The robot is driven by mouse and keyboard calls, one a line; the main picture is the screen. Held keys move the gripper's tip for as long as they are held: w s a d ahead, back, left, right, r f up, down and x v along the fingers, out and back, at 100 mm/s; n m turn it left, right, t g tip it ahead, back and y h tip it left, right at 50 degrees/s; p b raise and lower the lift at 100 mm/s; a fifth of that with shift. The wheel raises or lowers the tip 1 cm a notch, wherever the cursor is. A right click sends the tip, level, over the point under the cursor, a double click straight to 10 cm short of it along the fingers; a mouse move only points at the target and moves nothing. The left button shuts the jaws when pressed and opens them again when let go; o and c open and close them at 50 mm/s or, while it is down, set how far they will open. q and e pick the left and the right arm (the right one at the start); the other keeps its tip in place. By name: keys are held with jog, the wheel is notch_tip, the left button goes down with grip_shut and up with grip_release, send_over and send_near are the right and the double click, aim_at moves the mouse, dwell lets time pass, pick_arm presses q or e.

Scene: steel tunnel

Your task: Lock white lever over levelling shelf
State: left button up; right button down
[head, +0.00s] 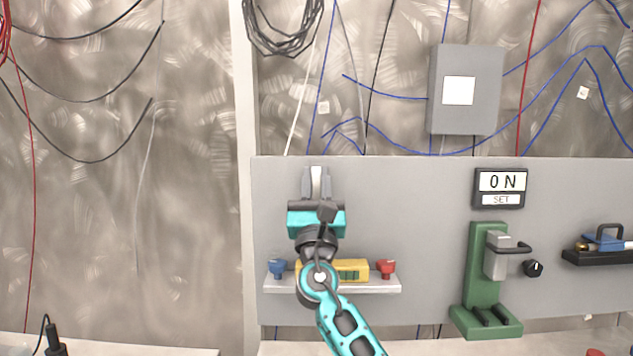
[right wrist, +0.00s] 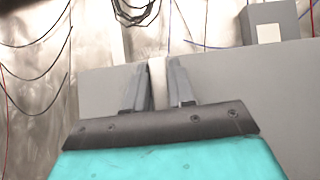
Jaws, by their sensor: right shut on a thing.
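My right gripper (head: 316,182) reaches up in front of the grey panel, above the levelling shelf. It is shut on the white lever (right wrist: 158,84), a pale upright bar between the two dark fingers in the right wrist view. In the head view only a narrow pale strip of it shows between the fingers. The levelling shelf (head: 383,286) is a light ledge below the gripper, with a yellow spirit level (head: 352,266) on it. A blue knob (head: 278,268) and a red knob (head: 386,268) sit at its ends. My arm hides the shelf's middle. My left gripper is not in view.
To the right are an ON/SET sign (head: 500,188), a green stand (head: 482,270) with a grey handled block, a black knob (head: 533,268) and a dark shelf (head: 600,257). A grey box (head: 466,90) and loose cables are on the wall. The panel between shelf and stand is clear.

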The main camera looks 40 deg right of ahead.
jog(key=c, duration=1)
grip_release()
jog(key=shift+c, duration=0.2)
jog(key=b+v, duration=0.3)
jog(key=v, duration=1)
jog(key=shift+b, duration=0.4)
